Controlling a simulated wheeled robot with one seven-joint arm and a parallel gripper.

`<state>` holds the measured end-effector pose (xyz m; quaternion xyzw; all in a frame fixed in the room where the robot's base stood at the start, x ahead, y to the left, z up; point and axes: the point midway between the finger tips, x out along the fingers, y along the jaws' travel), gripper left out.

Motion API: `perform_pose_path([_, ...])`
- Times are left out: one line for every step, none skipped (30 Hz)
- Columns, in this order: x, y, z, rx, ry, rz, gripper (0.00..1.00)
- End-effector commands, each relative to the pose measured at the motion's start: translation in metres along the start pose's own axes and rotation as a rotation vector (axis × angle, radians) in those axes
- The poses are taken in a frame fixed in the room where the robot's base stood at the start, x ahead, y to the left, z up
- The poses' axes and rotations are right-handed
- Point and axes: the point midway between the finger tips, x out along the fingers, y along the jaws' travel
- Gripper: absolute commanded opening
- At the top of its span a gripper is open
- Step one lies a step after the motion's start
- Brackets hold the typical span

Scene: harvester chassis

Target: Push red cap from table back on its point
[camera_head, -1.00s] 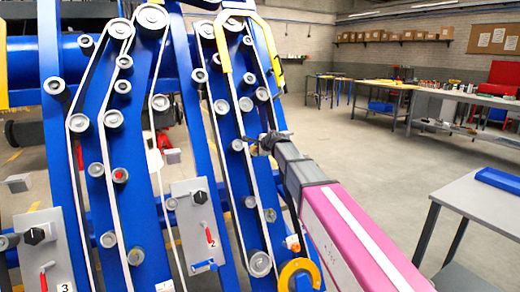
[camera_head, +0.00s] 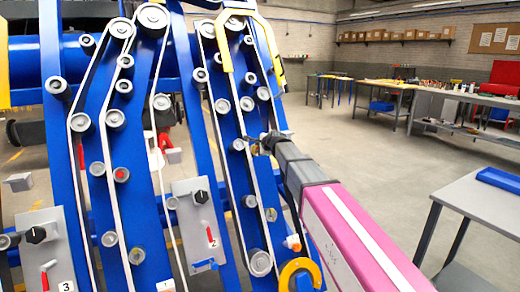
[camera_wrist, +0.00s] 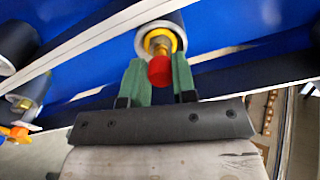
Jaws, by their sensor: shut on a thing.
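In the wrist view the red cap (camera_wrist: 159,72) sits between the two green fingers of my gripper (camera_wrist: 159,78). The fingers are shut on it. The cap is in line with a yellow-ringed pin (camera_wrist: 160,42) at the centre of a grey roller (camera_wrist: 147,36) on the blue chassis. The cap appears to touch the pin's end, but I cannot tell how far it is seated. In the head view my gripper (camera_head: 264,143) is against the right blue panel (camera_head: 238,120), and the held cap is hidden there.
Another red-centred roller (camera_head: 121,174) is on the left panel. White belts run around several rollers close to my gripper. A yellow bar (camera_head: 262,35) is above it. A grey table (camera_head: 480,208) with a blue tray (camera_head: 500,178) stands at right. Open floor lies behind.

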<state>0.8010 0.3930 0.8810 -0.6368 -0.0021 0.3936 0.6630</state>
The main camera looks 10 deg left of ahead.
Motion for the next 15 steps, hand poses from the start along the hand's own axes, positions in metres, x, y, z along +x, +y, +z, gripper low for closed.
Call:
perform_pose_path([0.003,0.0,0.0,0.0,0.0,0.0,0.04])
perform_pose_path([0.004,0.0,0.0,0.0,0.0,0.0,0.04])
perform_pose_path([0.006,0.0,0.0,0.0,0.0,0.0,0.04])
perform_pose_path([0.007,0.0,0.0,0.0,0.0,0.0,0.04])
perform_pose_path([0.008,0.0,0.0,0.0,0.0,0.0,0.04])
perform_pose_path([0.01,0.0,0.0,0.0,0.0,0.0,0.04])
perform_pose_path([0.011,0.0,0.0,0.0,0.0,0.0,0.04])
perform_pose_path([0.012,0.0,0.0,0.0,0.0,0.0,0.04])
perform_pose_path([0.013,0.0,0.0,0.0,0.0,0.0,0.04])
perform_pose_path([0.015,0.0,0.0,0.0,0.0,0.0,0.04])
perform_pose_path([0.016,0.0,0.0,0.0,0.0,0.0,0.04])
perform_pose_path([0.017,0.0,0.0,0.0,0.0,0.0,0.04])
perform_pose_path([0.018,0.0,0.0,0.0,0.0,0.0,0.04])
perform_pose_path([0.018,0.0,0.0,0.0,0.0,0.0,0.04])
perform_pose_path([0.017,0.0,0.0,0.0,0.0,-0.001,0.04])
